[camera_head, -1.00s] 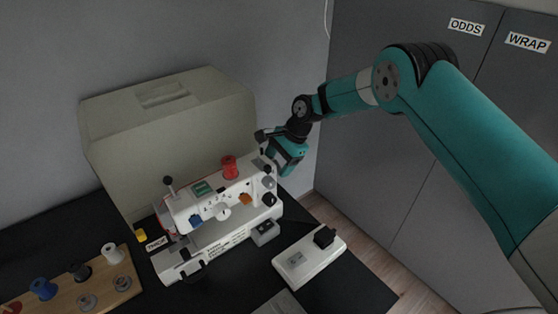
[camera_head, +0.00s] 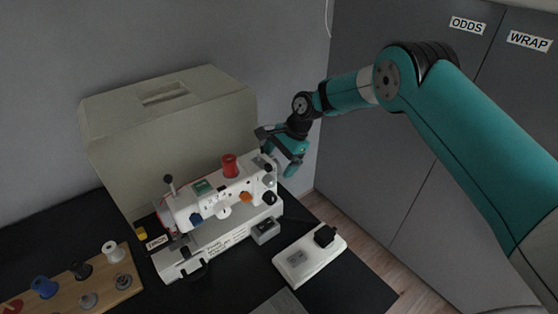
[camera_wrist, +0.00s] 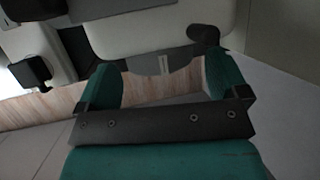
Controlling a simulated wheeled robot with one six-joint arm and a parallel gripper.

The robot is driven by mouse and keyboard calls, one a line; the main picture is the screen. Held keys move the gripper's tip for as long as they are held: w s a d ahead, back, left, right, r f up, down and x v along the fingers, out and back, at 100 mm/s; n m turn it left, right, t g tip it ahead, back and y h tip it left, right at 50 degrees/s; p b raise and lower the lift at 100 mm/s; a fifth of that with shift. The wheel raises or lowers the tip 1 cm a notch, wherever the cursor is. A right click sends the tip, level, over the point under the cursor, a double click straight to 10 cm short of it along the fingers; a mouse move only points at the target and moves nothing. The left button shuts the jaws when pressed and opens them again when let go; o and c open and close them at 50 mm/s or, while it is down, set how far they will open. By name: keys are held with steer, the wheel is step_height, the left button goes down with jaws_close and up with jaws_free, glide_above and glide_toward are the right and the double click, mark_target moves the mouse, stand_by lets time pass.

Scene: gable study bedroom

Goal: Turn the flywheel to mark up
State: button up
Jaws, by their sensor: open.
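The white sewing machine (camera_head: 228,207) stands on the black table in the head view, its right end close to my gripper (camera_head: 285,163). In the wrist view, the grey flywheel (camera_wrist: 148,66) shows as a partial disc at the machine's end, with a pale line mark on it. My gripper (camera_wrist: 165,75) is open. One teal finger is on each side of the wheel, and I cannot tell whether either touches it. The rest of the wheel is hidden by the machine body, and the head view does not show it clearly.
A beige cover (camera_head: 170,125) stands behind the machine. A white power strip (camera_head: 309,259) with a black plug lies at the right on the table. A wooden spool rack (camera_head: 70,287) is at the left. Grey cabinets (camera_head: 420,160) stand at the right.

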steer(key=v, duration=1.7)
steer(key=shift+b, duration=0.45)
steer(key=shift+r, duration=0.1)
steer(key=s+r+n, duration=0.5)
steer(key=s+r, duration=0.1)
steer(key=s, duration=0.3)
steer(key=s+r+n, duration=0.4)
steer(key=s+r, duration=0.1)
steer(key=s, duration=0.4)
steer(key=s+d+f+n, duration=0.1)
steer(key=s+n, duration=0.3)
steer(key=s, duration=0.6)
steer(key=s+d+f+n, duration=0.1)
steer(key=s+d+n, duration=0.2)
steer(key=s, duration=0.7)
steer(key=shift+s+n+t+h, duration=0.35)
steer(key=shift+n+t+h, duration=0.05)
steer(key=shift+n, duration=0.6)
